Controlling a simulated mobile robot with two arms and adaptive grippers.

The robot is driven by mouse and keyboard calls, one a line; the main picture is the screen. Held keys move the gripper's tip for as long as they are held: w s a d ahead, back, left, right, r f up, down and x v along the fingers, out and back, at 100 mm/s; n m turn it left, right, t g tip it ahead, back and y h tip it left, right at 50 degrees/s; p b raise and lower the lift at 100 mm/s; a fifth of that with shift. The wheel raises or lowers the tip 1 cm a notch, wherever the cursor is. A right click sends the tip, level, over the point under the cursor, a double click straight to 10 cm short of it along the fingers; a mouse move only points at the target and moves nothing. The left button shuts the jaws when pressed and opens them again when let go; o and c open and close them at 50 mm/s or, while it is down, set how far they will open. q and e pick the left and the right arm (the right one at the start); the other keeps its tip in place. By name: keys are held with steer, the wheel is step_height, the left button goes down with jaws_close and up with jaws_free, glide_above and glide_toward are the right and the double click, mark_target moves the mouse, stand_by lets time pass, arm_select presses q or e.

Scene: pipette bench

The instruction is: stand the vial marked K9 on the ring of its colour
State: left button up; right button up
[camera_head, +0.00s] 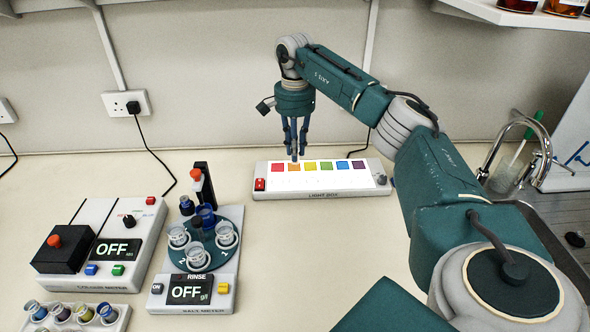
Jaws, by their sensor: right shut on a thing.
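My right gripper (295,151) points down just above the left part of the light box (324,195), near its red and orange squares. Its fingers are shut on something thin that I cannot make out. Several small vials with coloured contents, one yellow (84,313) and one blue (107,316), stand in a white rack (122,323) at the bottom left, partly cut off. No K9 mark can be read on any vial. I see no clear coloured rings; the light box carries a row of coloured squares. My left gripper is not in view.
A salt meter (222,292) with clear cups on a round teal plate (211,262) stands left of centre. A colour meter (142,232) stands further left; both displays read OFF. A sink and tap (521,128) are at the right. The bench (300,260) before the light box is clear.

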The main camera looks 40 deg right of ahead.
step_height(320, 180, down, 3)
steer(key=shift+f+p, duration=0.15)
steer(key=shift+p, duration=0.15)
step_height(320, 180, down, 3)
steer(key=shift+r+p, duration=0.1)
steer(key=shift+p, duration=0.45)
steer(key=shift+f, duration=0.35)
steer(key=shift+f, duration=0.1)
steer(key=shift+f, duration=0.15)
steer(key=o, duration=0.9)
